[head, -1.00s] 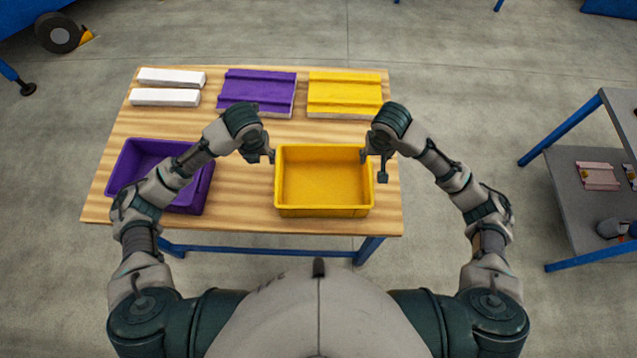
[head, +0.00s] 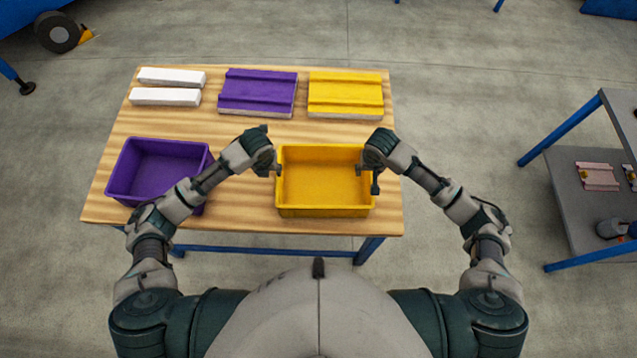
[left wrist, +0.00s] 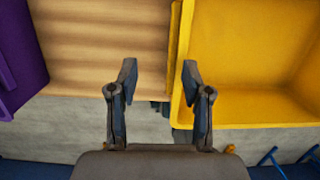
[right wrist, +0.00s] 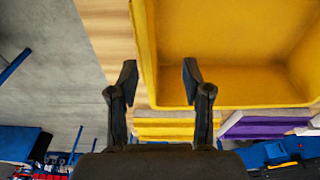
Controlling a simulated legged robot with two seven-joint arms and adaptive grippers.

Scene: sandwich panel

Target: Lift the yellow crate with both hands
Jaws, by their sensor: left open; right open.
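The empty yellow crate (head: 325,190) sits on the wooden table near its front right. My left gripper (head: 268,172) is at the crate's left wall. In the left wrist view its open fingers (left wrist: 158,85) straddle the line of the crate's side wall (left wrist: 180,50), one finger over the inside and one outside. My right gripper (head: 376,178) is at the crate's right wall. In the right wrist view its open fingers (right wrist: 158,85) lie either side of that wall (right wrist: 146,50). I cannot tell how deep the fingers reach, and neither is closed on the rim.
A purple crate (head: 158,170) stands to the left on the table (head: 240,215). Behind are two white bars (head: 165,97), a purple panel (head: 258,90) and a yellow panel (head: 345,93). A grey shelf with blue legs (head: 585,200) stands at the far right.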

